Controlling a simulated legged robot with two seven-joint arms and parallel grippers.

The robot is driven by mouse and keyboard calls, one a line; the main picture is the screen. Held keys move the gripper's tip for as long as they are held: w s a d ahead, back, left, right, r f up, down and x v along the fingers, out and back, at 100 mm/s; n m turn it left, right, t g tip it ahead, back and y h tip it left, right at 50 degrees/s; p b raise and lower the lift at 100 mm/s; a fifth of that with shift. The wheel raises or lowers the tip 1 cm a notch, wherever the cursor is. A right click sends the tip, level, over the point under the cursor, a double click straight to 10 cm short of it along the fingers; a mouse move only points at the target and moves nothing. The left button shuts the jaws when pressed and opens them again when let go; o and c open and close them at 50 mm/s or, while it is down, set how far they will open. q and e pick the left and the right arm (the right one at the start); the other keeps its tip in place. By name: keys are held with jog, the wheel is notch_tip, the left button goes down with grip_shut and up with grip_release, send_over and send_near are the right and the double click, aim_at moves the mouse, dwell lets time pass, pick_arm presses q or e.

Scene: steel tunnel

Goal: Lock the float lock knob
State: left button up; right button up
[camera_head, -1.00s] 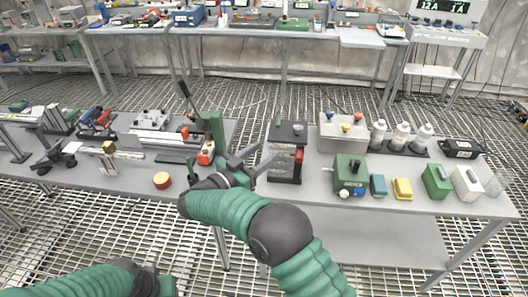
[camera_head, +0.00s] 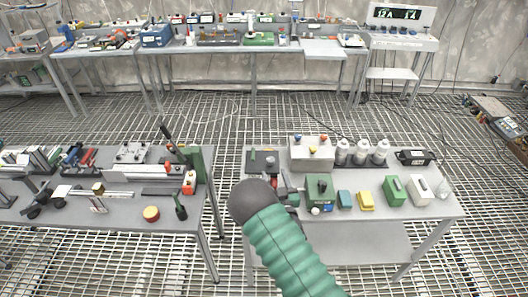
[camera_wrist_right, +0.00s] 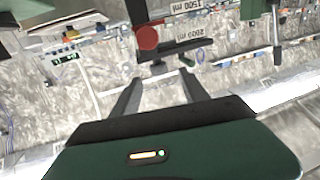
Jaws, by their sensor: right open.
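The float gauge stand (camera_head: 258,159) has a dark top plate and stands at the left end of the right-hand table in the head view. My right wrist and forearm hide most of its front. In the right wrist view the round red knob (camera_wrist_right: 148,38) shows beside the printed mm scale (camera_wrist_right: 188,5). My right gripper (camera_wrist_right: 158,82) is open, its two dark fingers apart with nothing between them. The knob is beyond the fingertips, roughly in line with the gap. In the head view the right gripper (camera_head: 284,186) is largely behind my wrist. My left gripper is not in view.
To the right stand a grey box with coloured knobs (camera_head: 312,156), a green device (camera_head: 319,190) and several bottles (camera_head: 360,152). A gap separates the two tables.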

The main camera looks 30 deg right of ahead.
aim_at(270, 158)
jog(key=x, duration=0.5)
jog(key=p+x, duration=0.1)
jog(key=x, duration=0.5)
jog(key=shift+d+p, duration=0.25)
jog(key=shift+p, duration=0.05)
jog(key=shift+a, duration=0.1)
jog(key=shift+c, duration=0.4)
